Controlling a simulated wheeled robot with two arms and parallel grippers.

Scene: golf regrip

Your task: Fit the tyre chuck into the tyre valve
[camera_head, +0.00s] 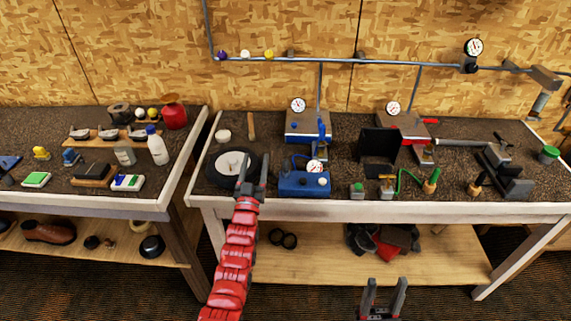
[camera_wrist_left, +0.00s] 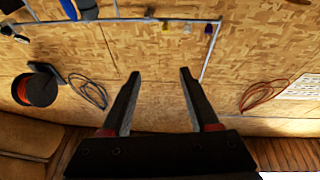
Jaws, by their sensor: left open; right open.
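A black tyre (camera_head: 214,177) with a pale hub lies on the right-hand bench in the head view, and my left gripper overlaps its right side. I cannot make out the tyre valve. A blue unit (camera_head: 304,185) with a round gauge and a blue hose stands just right of the tyre. I cannot tell the tyre chuck apart there. My left gripper (camera_head: 254,166) is open and empty, between tyre and blue unit in the picture; its open fingers (camera_wrist_left: 157,90) in the left wrist view face the board wall. My right gripper (camera_head: 384,288) is open and empty, low in front of the bench.
The right bench (camera_head: 420,211) also carries blue and red gauge machines, a black block (camera_head: 378,144), a green hose (camera_head: 407,178) and a vice at right. The left bench (camera_head: 110,202) holds bottles and brushes. A pipe (camera_head: 340,61) runs along the wall.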

